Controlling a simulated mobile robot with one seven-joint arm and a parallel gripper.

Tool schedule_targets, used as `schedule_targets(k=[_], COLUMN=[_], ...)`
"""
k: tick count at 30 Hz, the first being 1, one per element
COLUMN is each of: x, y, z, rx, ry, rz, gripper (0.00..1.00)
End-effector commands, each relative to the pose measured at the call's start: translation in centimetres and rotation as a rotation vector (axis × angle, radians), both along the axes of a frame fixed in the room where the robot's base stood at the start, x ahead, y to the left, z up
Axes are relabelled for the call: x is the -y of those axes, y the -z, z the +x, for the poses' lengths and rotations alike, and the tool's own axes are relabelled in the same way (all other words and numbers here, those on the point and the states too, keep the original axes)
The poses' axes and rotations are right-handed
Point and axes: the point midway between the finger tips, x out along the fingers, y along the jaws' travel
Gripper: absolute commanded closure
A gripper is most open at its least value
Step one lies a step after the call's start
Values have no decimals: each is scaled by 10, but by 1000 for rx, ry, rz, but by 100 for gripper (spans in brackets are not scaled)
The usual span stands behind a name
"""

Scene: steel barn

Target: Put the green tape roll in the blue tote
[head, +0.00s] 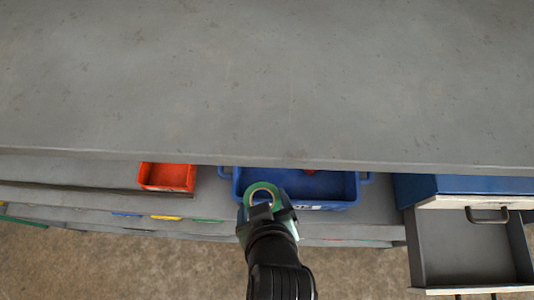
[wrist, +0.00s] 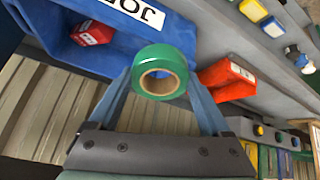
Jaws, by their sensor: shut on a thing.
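My gripper (head: 262,203) is shut on the green tape roll (head: 270,187), which has a tan inner core. In the wrist view the tape roll (wrist: 163,73) sits between the two fingertips (wrist: 166,85). The blue tote (head: 342,203) stands on the shelf below the grey upper surface. In the head view the roll overlaps the tote's front left part; whether it touches the tote I cannot tell. The tote also shows in the wrist view (wrist: 75,40), behind and left of the roll, with a white label. A red thing (wrist: 92,33) lies inside it.
An orange-red bin (head: 167,178) stands left of the tote and also shows in the wrist view (wrist: 228,80). An open grey drawer (head: 465,250) juts out at the right, under a blue cabinet (head: 460,184). The grey upper surface (head: 270,80) overhangs the tote's back and looks bare.

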Motion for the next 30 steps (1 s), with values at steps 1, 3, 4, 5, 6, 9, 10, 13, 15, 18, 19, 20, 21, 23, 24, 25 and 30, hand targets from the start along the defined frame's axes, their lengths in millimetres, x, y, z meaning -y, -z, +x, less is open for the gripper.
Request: schedule_targets(k=[1, 3, 4, 5, 6, 9, 10, 13, 15, 18, 19, 20, 21, 23, 24, 25, 30], x=[0, 0, 0, 0, 0, 0, 0, 0, 0, 0, 0, 0, 0, 0, 0, 0, 0], y=[5, 5, 4, 4, 5, 6, 6, 5, 5, 5, 5, 4, 0, -4, -4, 7, 48], z=[10, 19, 23, 26, 31, 43, 46, 56, 64, 75, 77, 80, 86, 100, 109, 110, 122], rx=[8, 8, 9, 7, 7, 7, 6, 7, 5, 7, 5, 6, 1, -1, -2, -9, -9], ry=[-1, -1, -1, -1, -1, -1, 0, 0, 0, -1, 0, 0, 0, 0, 0, 1, 1], rz=[-1, -1, 0, -1, -1, 0, 0, -2, 0, -1, 0, -1, 0, 0, -1, 0, 0], gripper=[83, 83, 83, 83, 83, 83, 83, 83, 83, 83, 83, 83, 83, 83, 83, 83, 83])
